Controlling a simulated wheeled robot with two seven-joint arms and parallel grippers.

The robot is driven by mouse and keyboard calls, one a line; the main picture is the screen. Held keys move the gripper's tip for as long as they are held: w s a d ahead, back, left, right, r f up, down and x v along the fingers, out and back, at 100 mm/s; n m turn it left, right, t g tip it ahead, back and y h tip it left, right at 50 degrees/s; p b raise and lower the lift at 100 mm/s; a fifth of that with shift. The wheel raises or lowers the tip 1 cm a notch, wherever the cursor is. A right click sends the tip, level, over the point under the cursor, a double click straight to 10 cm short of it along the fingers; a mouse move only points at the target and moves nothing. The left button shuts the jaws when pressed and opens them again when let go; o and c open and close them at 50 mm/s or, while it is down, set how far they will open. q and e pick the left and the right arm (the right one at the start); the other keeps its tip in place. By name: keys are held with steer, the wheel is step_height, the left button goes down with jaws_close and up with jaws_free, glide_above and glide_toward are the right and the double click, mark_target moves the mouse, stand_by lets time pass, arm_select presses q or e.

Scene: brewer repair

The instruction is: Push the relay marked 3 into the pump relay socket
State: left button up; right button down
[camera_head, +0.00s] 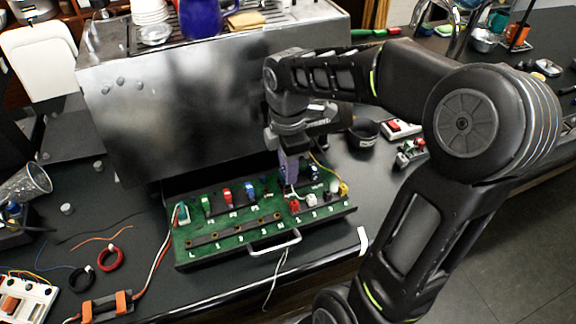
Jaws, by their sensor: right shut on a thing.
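My right gripper (291,150) comes down from above over the right half of the green board (230,238). It is shut on a purple block (290,168), likely the relay; no mark can be read on it. The block is upright, with its lower end close to the parts on the board; I cannot tell whether it touches a socket. The board lies in a dark tray with a metal handle (275,246) at the front. The pump relay socket cannot be made out; the gripper and block partly cover that area. My left gripper is not in view.
A steel brewer body (180,110) stands right behind the board. Red, blue and white parts and loose wires sit on the board. At left lie a red ring (111,258), a black ring (82,280) and wires. A dark cup (363,132) stands at right.

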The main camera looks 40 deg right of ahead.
steer(key=shift+f+b, duration=0.3)
steer(key=shift+f, duration=0.4)
stand_by(2.0)
steer(key=c, duration=1.1)
jaws_free()
steer(key=shift+o, duration=0.2)
step_height(320, 180, up, 8)
steer(key=shift+f+b, duration=0.1)
steer(key=shift+b, duration=0.3)
